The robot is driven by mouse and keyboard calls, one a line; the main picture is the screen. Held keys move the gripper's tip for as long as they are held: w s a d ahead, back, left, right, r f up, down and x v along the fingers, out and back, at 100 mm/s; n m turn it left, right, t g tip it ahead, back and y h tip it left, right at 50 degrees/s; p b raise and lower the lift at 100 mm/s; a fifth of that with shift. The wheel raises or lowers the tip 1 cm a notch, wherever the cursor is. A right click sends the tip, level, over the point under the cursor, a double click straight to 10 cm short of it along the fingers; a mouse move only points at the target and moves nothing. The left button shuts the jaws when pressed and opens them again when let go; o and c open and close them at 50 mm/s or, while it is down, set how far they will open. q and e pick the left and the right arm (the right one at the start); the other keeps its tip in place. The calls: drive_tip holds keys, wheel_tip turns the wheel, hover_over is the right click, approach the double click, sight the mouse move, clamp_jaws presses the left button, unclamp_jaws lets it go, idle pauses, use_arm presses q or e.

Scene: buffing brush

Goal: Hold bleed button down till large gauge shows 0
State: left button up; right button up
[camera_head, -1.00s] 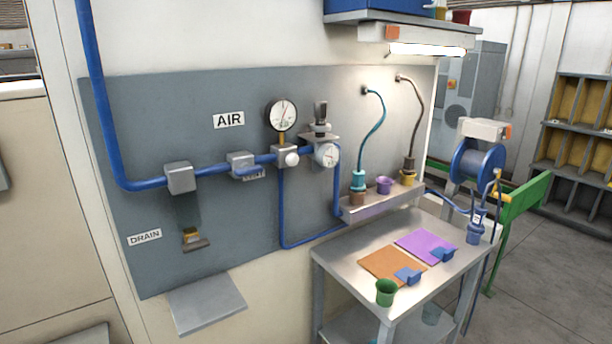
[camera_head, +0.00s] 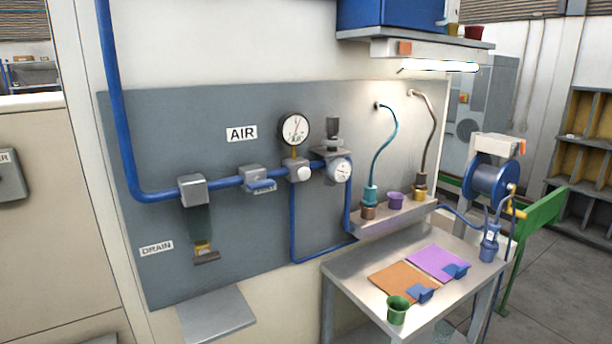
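The large gauge (camera_head: 295,129) is a round white dial with a dark rim, mounted above the blue air pipe on the grey panel. Its needle appears to point upward, slightly right; the numbers are too small to read. Below it a white round knob or button (camera_head: 304,174) sticks out of a grey block on the pipe. No label on it can be read, so I cannot tell whether it is the bleed button. A smaller gauge (camera_head: 341,170) sits to its right, under a small bracket. Neither of my grippers is in view.
A blue-handled valve (camera_head: 261,185) sits on the pipe left of the large gauge. A grey shelf (camera_head: 216,314) juts out below the panel. The metal table (camera_head: 350,274) at right holds orange and purple mats and a green cup (camera_head: 397,309).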

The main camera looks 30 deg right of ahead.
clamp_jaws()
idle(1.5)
